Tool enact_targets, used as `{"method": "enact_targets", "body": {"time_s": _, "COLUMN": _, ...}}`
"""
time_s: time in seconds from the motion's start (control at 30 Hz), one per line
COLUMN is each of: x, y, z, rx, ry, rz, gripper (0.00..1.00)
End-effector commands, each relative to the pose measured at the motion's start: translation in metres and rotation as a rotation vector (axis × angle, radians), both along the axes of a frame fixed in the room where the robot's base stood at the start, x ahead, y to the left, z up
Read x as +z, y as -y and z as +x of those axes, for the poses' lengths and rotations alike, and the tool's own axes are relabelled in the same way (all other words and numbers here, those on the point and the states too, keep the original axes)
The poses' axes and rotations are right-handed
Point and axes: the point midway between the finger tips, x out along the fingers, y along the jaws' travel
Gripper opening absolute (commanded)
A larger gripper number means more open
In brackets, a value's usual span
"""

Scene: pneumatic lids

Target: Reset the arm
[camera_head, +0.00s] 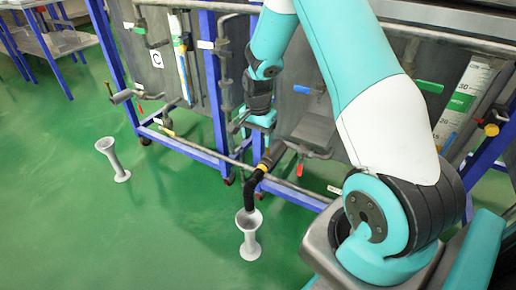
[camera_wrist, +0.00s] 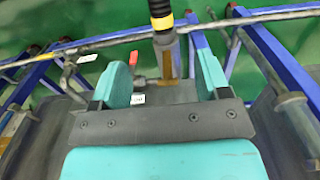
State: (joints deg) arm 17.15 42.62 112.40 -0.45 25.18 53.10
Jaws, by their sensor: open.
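My arm reaches from the lower right up and over toward the blue-framed rig (camera_head: 222,100) in the head view. My gripper (camera_head: 258,128) hangs in front of the rig, small and partly hidden by its own wrist. In the wrist view the two teal fingers of my gripper (camera_wrist: 164,78) stand wide apart with nothing held between them. A black hose end with a yellow band (camera_wrist: 162,20) lies beyond the fingertips. In the head view this black hose (camera_head: 250,190) hangs from a pipe down into a white flared stand (camera_head: 249,240).
Another white flared stand (camera_head: 113,160) is on the green floor to the left. Pipes and a red valve handle (camera_head: 300,168) run along the rig's front. A blue handle (camera_head: 303,89) is right of my gripper. The green floor (camera_head: 60,220) at lower left is clear.

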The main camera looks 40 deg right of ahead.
Motion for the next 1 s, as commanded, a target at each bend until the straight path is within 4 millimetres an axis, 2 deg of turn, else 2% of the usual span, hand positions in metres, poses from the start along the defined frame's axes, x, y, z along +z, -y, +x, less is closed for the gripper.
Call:
{"method": "enact_targets", "body": {"time_s": 0.03, "x": 0.012, "y": 0.000, "z": 0.000, "rx": 0.000, "ry": 0.001, "rz": -0.001, "gripper": 0.69}}
{"method": "enact_targets", "body": {"time_s": 0.2, "x": 0.028, "y": 0.000, "z": 0.000, "rx": 0.000, "ry": -0.001, "rz": 0.001, "gripper": 0.69}}
{"method": "enact_targets", "body": {"time_s": 0.8, "x": 0.033, "y": -0.001, "z": 0.000, "rx": 0.006, "ry": 0.001, "rz": 0.001, "gripper": 0.69}}
{"method": "enact_targets", "body": {"time_s": 0.9, "x": 0.047, "y": -0.016, "z": 0.000, "rx": 0.073, "ry": 0.016, "rz": 0.013, "gripper": 0.69}}
{"method": "enact_targets", "body": {"time_s": 0.97, "x": 0.065, "y": -0.036, "z": -0.002, "rx": 0.164, "ry": 0.033, "rz": 0.030, "gripper": 0.69}}
{"method": "enact_targets", "body": {"time_s": 1.0, "x": 0.080, "y": -0.055, "z": -0.006, "rx": 0.249, "ry": 0.048, "rz": 0.046, "gripper": 0.69}}
